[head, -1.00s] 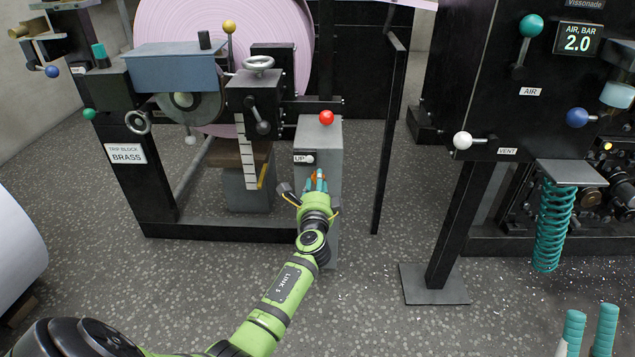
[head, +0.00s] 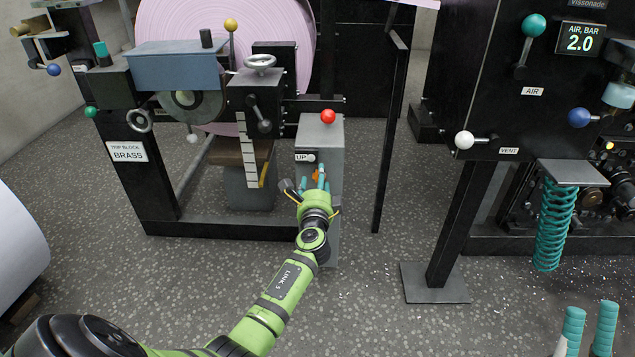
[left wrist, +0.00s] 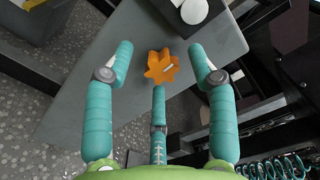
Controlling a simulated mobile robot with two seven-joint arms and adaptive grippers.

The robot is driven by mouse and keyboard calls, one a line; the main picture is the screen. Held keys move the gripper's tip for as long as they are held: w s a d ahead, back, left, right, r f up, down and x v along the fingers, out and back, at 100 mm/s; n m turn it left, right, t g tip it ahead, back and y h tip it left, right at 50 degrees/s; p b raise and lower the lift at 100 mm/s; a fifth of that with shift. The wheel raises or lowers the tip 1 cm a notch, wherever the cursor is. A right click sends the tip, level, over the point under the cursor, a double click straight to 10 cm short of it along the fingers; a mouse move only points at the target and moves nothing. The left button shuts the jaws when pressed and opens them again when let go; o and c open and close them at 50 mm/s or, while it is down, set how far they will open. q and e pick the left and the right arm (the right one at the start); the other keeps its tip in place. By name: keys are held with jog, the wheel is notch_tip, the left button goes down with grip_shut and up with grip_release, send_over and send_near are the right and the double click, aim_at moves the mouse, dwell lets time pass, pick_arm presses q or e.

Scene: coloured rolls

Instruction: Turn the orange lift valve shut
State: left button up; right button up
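The orange lift valve (head: 316,174) is a small lobed knob on the grey pedestal (head: 321,138), below the UP label. In the left wrist view the valve (left wrist: 161,67) shows whole, with a pale mark on one lobe. My left gripper (head: 318,183) is in front of it. Its three teal fingers (left wrist: 160,64) are spread around the valve with visible gaps, so it is open and not gripping. Two straight teal fingers of my right gripper (head: 590,322) stand apart at the lower right, empty; the rest of it is out of frame.
A red knob (head: 328,117) tops the pedestal. A white button (head: 311,158) is by the UP label, close above the valve. The black machine frame with a pink roll (head: 292,30) stands behind. A black post (head: 387,150) is to the right. The floor between is clear.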

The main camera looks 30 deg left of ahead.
pick_arm(q)
jog(key=v, duration=1.2)
dwell(0.3)
